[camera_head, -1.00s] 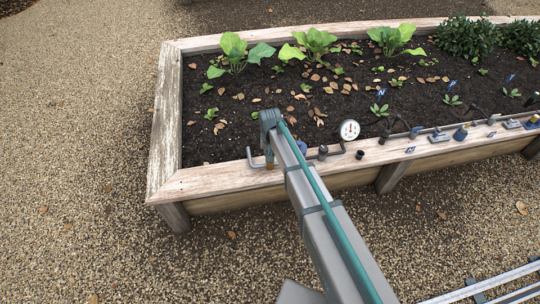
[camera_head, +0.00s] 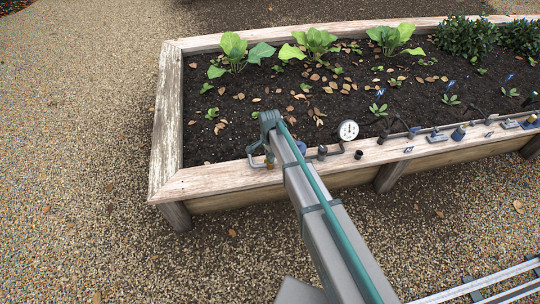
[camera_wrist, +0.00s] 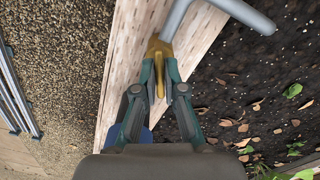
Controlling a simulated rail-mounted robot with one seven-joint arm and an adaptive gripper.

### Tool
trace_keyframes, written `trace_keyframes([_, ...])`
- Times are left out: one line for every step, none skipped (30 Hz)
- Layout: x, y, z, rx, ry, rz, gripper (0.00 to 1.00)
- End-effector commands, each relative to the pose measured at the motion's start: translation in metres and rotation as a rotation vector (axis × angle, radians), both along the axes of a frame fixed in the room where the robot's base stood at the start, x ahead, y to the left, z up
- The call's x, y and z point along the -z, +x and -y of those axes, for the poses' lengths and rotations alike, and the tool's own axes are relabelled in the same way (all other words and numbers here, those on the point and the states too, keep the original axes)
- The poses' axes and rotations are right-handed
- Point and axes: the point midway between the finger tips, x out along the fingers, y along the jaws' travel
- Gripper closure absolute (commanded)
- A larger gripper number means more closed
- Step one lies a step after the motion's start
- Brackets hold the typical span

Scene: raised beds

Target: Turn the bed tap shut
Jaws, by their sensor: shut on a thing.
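The bed tap shows in the wrist view as a brass body (camera_wrist: 157,47) on a grey pipe (camera_wrist: 181,14), with a yellow lever (camera_wrist: 160,86) pointing down toward my gripper. My gripper (camera_wrist: 160,72) is shut on this lever, a finger on each side of it. In the head view the brass of the tap (camera_head: 269,163) is a small patch at the bed's front rim, mostly covered by my gripper and arm. My gripper is low over the rim there, and its fingertips are hard to make out.
The wooden raised bed (camera_head: 164,110) holds dark soil, leafy plants and fallen leaves. A round white gauge (camera_head: 348,130) stands right of my arm on the pipe. A blue part (camera_wrist: 143,135) shows beside the left finger. Gravel (camera_head: 80,150) lies open to the left.

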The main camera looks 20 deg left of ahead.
Motion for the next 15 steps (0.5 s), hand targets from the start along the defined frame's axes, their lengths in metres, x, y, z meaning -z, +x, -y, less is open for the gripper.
trace_keyframes([-0.0009, 0.0003, -0.0001, 0.044, -0.001, 0.001, 1.0])
trace_keyframes([-0.0009, 0.0002, 0.0, 0.071, -0.001, 0.001, 1.0])
trace_keyframes([-0.0009, 0.0004, 0.0, 0.106, -0.001, 0.001, 1.0])
trace_keyframes([-0.0008, 0.0004, 0.0, 0.132, -0.001, 0.001, 1.0])
trace_keyframes([-0.0008, 0.0003, 0.0001, 0.157, -0.001, 0.001, 1.0])
trace_keyframes([-0.0008, 0.0003, 0.0001, 0.189, -0.001, 0.001, 1.0])
trace_keyframes([-0.0008, 0.0004, 0.0, 0.211, -0.001, 0.001, 1.0])
trace_keyframes([-0.0008, 0.0004, 0.0, 0.233, -0.001, 0.001, 1.0])
trace_keyframes([-0.0008, 0.0004, 0.0, 0.261, 0.0, 0.001, 1.0])
trace_keyframes([-0.0008, 0.0004, 0.0, 0.281, 0.0, 0.001, 1.0])
trace_keyframes([-0.0008, 0.0004, 0.0, 0.299, 0.0, 0.001, 1.0])
trace_keyframes([-0.0007, 0.0003, 0.0001, 0.322, 0.0, 0.001, 1.0])
trace_keyframes([-0.0007, 0.0004, 0.0, 0.338, 0.0, 0.001, 1.0])
trace_keyframes([-0.0007, 0.0004, 0.0, 0.352, 0.0, 0.001, 1.0])
trace_keyframes([-0.0007, 0.0004, 0.0, 0.37, 0.0, 0.001, 1.0])
